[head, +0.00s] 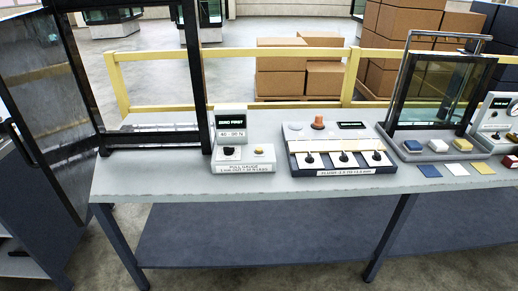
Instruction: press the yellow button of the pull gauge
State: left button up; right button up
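The pull gauge (243,163) is a white box on the grey bench, left of the middle in the head view. Its small yellow button (259,152) is on the right of its top. A black knob (229,151) sits to the left of the button. A small upright display (231,121) behind them reads "ZERO FIRST" in green, with a number strip below that I cannot read surely. The front label reads "PULL GAUGE", with smaller print under it. Neither of my grippers is in view.
A dark frame (199,80) stands left of the gauge. A control panel (341,150) with several black knobs and an orange knob is to its right. Farther right are a glass-paned frame (440,95) and coloured blocks. The bench top (150,180) before the gauge is clear.

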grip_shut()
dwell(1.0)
